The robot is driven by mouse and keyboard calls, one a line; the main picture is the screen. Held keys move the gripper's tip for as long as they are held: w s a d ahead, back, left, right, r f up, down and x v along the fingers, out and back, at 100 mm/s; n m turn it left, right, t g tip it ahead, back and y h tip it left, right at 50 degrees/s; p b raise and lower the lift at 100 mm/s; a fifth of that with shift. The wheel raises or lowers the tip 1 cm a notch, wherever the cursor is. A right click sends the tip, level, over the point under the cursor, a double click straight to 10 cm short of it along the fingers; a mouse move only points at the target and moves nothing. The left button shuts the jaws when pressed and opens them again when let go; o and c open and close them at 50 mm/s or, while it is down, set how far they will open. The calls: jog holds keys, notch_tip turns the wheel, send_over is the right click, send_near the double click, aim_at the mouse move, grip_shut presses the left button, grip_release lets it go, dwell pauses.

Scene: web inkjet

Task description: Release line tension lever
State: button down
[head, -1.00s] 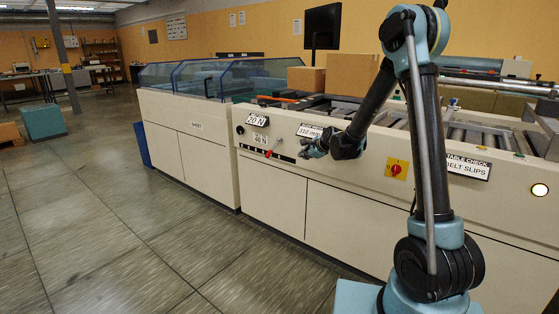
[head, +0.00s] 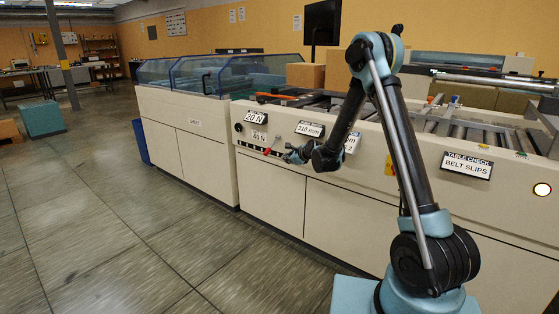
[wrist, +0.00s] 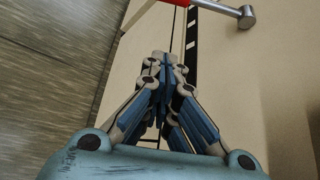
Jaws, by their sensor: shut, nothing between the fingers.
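The lever has a red grip (head: 267,152) and a metal shaft, low on the cream front panel of the machine, below the "40 N" label (head: 259,135). In the wrist view its red grip (wrist: 176,3) is cut off by the top edge, and its silver shaft runs right to a round metal end (wrist: 245,17). My gripper (head: 288,154) is just right of the red grip, apart from it. In the wrist view the fingers (wrist: 164,58) are drawn together and empty, pointing toward the lever with a gap between.
A black slotted strip (wrist: 192,40) runs along the panel by the lever. A black knob (head: 238,127) sits to its upper left. The "310 mm" label (head: 310,129) is above my gripper. Cardboard boxes (head: 306,76) stand on the machine. The floor in front is clear.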

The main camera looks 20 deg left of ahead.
jog(key=x, duration=1)
jog(key=shift+s+a+r, duration=0.25)
jog(key=shift+r, duration=0.35)
jog(key=shift+s+a+r, duration=0.2)
jog(key=shift+s+r, duration=0.05)
jog(key=shift+r, duration=0.35)
jog(key=shift+s+a+r, duration=0.25)
jog(key=shift+r, duration=0.35)
jog(key=shift+r, duration=0.1)
jog(key=shift+s+a+r, duration=0.1)
jog(key=shift+s+r, duration=0.05)
jog(key=shift+s, duration=0.1)
